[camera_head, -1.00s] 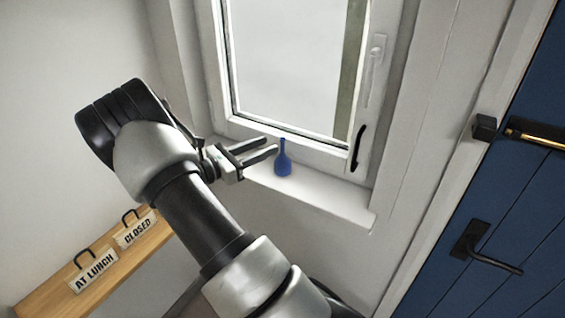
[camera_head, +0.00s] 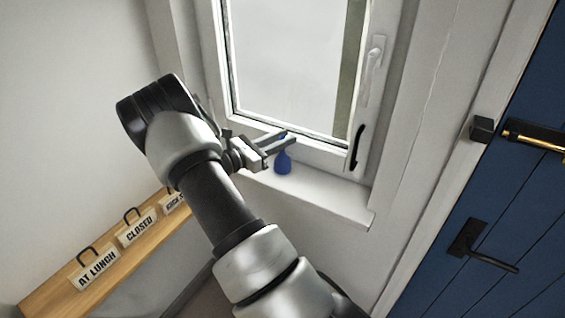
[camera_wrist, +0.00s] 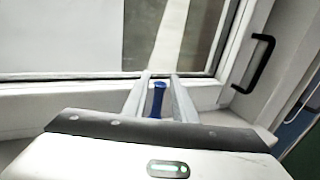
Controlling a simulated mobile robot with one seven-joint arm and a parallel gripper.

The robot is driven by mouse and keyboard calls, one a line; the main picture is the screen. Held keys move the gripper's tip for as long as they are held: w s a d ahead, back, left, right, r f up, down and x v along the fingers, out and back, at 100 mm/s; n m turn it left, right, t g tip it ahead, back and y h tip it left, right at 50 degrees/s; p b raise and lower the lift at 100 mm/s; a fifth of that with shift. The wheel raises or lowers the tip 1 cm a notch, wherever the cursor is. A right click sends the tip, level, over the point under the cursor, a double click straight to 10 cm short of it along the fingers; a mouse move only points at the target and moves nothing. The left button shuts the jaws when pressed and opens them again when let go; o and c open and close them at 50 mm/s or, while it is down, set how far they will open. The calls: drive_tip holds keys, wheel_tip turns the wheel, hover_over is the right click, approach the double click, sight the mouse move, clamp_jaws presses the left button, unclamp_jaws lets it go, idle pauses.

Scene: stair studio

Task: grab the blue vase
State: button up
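The blue vase (camera_head: 283,163) stands upright on the white window sill, its round body showing below my gripper in the head view. My gripper (camera_head: 288,141) reaches in from the left, with its fingers at the height of the vase's neck. In the wrist view, the vase's neck (camera_wrist: 157,100) and flared top stand between the two open fingers (camera_wrist: 160,92). I see a gap on each side of the neck, so the fingers do not appear closed on it. The vase's lower body is hidden behind the gripper body in the wrist view.
The window frame (camera_head: 310,146) rises close behind the vase, with a black handle (camera_head: 356,148) to the right. The sill (camera_head: 330,199) is bare right of the vase. A wooden shelf (camera_head: 100,262) with signs is at lower left, a blue door (camera_head: 500,220) at right.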

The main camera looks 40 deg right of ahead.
clamp_jaws()
